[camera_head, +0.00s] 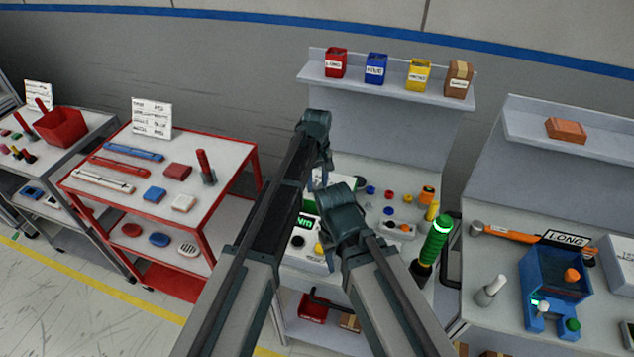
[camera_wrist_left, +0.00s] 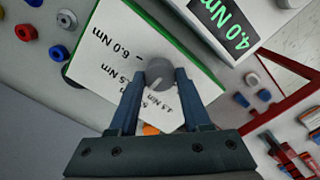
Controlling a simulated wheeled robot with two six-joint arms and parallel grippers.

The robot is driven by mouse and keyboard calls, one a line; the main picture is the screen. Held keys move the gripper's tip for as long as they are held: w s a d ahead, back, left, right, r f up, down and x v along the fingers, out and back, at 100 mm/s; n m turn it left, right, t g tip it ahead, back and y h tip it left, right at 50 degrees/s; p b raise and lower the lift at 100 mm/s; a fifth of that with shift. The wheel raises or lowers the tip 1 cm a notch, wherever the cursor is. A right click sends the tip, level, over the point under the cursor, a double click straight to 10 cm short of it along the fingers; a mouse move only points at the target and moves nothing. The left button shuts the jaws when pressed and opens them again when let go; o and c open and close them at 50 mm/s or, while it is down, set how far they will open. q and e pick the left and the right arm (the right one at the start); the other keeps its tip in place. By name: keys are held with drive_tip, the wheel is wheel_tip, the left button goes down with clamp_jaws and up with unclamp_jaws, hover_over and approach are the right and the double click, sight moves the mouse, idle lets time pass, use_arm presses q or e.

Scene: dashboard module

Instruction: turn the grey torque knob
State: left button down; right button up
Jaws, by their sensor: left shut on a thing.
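In the left wrist view, the grey torque knob (camera_wrist_left: 160,71) sits on a white dial plate (camera_wrist_left: 97,78) with a green edge and printed Nm marks. Its pale pointer line points down and slightly left in that picture. My left gripper (camera_wrist_left: 160,78) is shut on the knob, one finger on each side. A display (camera_wrist_left: 226,20) beside the plate reads 4.0 Nm in green. In the head view, my left gripper (camera_head: 318,178) is small and partly hidden by my arms, and the knob is hidden. My right arm crosses the middle, but its gripper does not show.
A green-handled tool (camera_head: 437,240) stands upright right of my arms. Small coloured parts (camera_head: 390,195) lie on the bench behind. A shelf (camera_head: 387,89) with several bins is above.

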use_arm(q)
drive_tip(key=shift+m, duration=0.3)
drive_tip(key=m, duration=0.3)
drive_tip(key=shift+m, duration=0.3)
drive_tip(key=m, duration=0.3)
drive_tip(key=shift+m, duration=0.4)
drive_tip(key=m, duration=0.4)
drive_tip(key=shift+m, duration=2)
drive_tip(key=shift+c, duration=1.8)
unclamp_jaws()
